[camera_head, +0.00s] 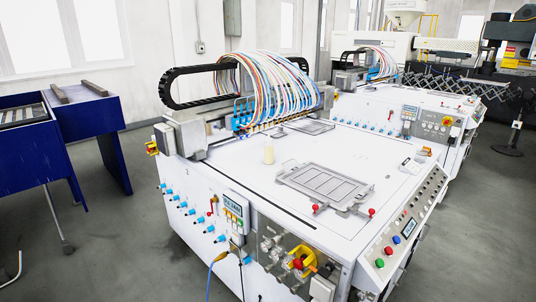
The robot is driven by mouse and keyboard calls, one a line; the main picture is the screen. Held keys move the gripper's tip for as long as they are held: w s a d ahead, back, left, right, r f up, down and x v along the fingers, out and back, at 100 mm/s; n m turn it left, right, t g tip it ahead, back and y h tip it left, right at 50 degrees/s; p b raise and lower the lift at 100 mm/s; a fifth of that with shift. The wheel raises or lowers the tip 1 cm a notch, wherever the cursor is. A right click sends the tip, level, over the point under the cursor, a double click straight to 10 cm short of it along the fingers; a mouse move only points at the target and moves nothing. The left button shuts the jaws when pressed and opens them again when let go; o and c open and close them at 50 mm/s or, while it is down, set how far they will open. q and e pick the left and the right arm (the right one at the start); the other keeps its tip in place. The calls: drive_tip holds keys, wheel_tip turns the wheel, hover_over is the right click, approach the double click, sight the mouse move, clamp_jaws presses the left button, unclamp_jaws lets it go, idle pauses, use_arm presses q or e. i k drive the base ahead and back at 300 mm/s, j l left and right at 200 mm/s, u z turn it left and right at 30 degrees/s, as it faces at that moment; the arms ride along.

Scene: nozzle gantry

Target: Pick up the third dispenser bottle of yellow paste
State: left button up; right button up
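I see no other bottle that I can clearly make out. Along the gantry a row of blue nozzle fittings (243,113) sits under a thick bundle of coloured hoses (275,85). Neither of my grippers is in view.
A control panel (410,228) runs along the right edge. A blue workbench (95,115) stands at the left. Grey floor is open between them.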

sight(269, 146)
drive_tip(key=j+z, duration=0.1)
drive_tip(key=z, duration=0.35)
drive_tip(key=i+j+z, duration=0.1)
drive_tip(key=z, duration=0.35)
drive_tip(key=j+z, duration=0.2)
drive_tip(key=z, duration=0.25)
drive_tip(key=j+z, duration=0.3)
drive_tip(key=j, duration=0.15)
drive_tip(key=j+z, duration=0.25)
drive_tip(key=j, duration=0.2)
drive_tip(key=j+z, duration=0.15)
drive_tip(key=j, duration=0.3)
drive_tip(key=k+j+z, duration=0.2)
drive_tip(key=j, duration=0.25)
drive_tip(key=k+j, duration=0.1)
drive_tip(key=j, duration=0.35)
drive_tip(key=k+j, duration=0.1)
drive_tip(key=j, duration=0.3)
drive_tip(key=k+j, duration=0.1)
drive_tip(key=j, duration=0.35)
drive_tip(key=k+j+z, duration=0.1)
drive_tip(key=j, duration=0.35)
drive_tip(key=k+j, duration=0.15)
drive_tip(key=j, duration=0.3)
